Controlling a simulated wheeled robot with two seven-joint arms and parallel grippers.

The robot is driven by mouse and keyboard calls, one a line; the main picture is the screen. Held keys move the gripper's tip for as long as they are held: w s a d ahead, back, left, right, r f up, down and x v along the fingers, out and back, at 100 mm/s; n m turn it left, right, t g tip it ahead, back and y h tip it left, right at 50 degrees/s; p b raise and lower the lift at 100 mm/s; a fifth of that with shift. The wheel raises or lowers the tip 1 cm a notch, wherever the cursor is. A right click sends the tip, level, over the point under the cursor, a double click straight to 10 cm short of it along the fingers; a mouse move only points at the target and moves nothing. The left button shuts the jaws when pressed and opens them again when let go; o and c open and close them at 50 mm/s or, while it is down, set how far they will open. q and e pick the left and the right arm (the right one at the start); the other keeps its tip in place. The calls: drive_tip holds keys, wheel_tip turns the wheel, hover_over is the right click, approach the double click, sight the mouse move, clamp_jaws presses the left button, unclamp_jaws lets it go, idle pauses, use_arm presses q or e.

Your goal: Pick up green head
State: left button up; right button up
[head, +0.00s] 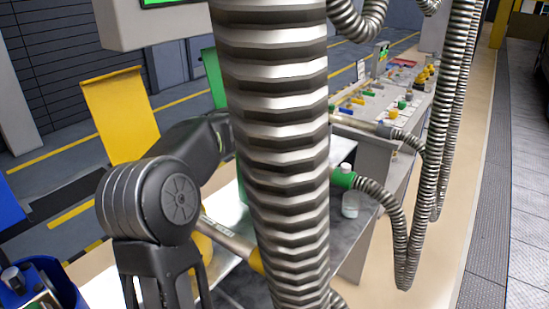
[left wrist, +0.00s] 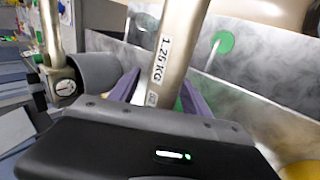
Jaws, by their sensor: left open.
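The green head (head: 343,178) sits on the end of a corrugated hose, above the grey table at the middle right of the head view, just right of the thick hose. A pale metal tube (head: 230,238) with a label and a yellow end lies lower left, partly behind that hose. My left arm runs behind the thick hose, which hides its gripper in the head view. In the left wrist view my left gripper (left wrist: 158,95) is open, its purple fingers on either side of a metal tube (left wrist: 177,45) marked "1.25 KG". I cannot tell which head this tube belongs to. My right gripper is not in view.
A thick corrugated hose (head: 275,150) blocks the middle of the head view. Thinner hoses (head: 455,110) hang at the right. A bench (head: 350,122) with coloured parts stands behind. A clear bottle (head: 350,205) stands near the green head. A blue bin (head: 50,275) is at lower left.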

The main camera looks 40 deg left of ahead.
use_arm(q)
drive_tip(key=shift+c, duration=0.4)
clamp_jaws()
idle(0.9)
drive_tip(key=shift+r, duration=0.2)
